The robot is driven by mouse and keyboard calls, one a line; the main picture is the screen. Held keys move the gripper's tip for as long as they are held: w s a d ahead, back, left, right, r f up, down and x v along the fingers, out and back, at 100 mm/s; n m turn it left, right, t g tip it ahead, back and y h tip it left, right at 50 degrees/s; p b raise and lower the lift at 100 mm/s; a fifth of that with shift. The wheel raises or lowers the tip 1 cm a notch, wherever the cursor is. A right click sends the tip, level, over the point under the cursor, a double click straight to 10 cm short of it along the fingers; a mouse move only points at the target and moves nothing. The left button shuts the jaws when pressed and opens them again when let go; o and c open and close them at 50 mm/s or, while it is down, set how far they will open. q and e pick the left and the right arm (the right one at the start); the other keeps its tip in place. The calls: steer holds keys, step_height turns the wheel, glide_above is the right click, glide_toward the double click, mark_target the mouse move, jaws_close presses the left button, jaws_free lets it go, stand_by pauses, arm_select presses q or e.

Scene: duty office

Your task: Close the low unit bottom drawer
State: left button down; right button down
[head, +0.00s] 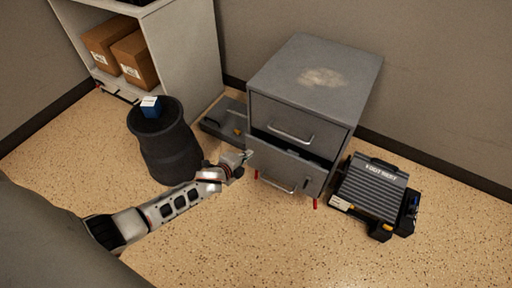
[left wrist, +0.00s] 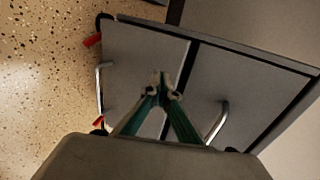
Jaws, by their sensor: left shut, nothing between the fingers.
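The low unit (head: 315,75) is a grey two-drawer metal cabinet against the wall. Its bottom drawer (head: 284,168) stands slightly out, with a dark gap above its front; its bar handle is low on the front. The top drawer (head: 284,118) looks shut. My left gripper (head: 248,155) is shut and empty at the upper left edge of the bottom drawer front. In the left wrist view the fingertips (left wrist: 161,86) are together in front of the bottom drawer (left wrist: 135,65), near the dark gap; I cannot tell whether they touch it. My right gripper is not in view.
A shelf (head: 180,60) with cartons stands behind. The floor in front is clear.

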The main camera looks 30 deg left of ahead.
mark_target(257, 144)
arm_select(q)
steer(key=w, duration=0.3)
steer(key=shift+w+d+f+b, duration=0.1)
steer(key=shift+w+f+b, duration=0.05)
steer(key=shift+f+b, duration=0.15)
steer(key=shift+w+r, duration=0.15)
steer(key=shift+w, duration=0.5)
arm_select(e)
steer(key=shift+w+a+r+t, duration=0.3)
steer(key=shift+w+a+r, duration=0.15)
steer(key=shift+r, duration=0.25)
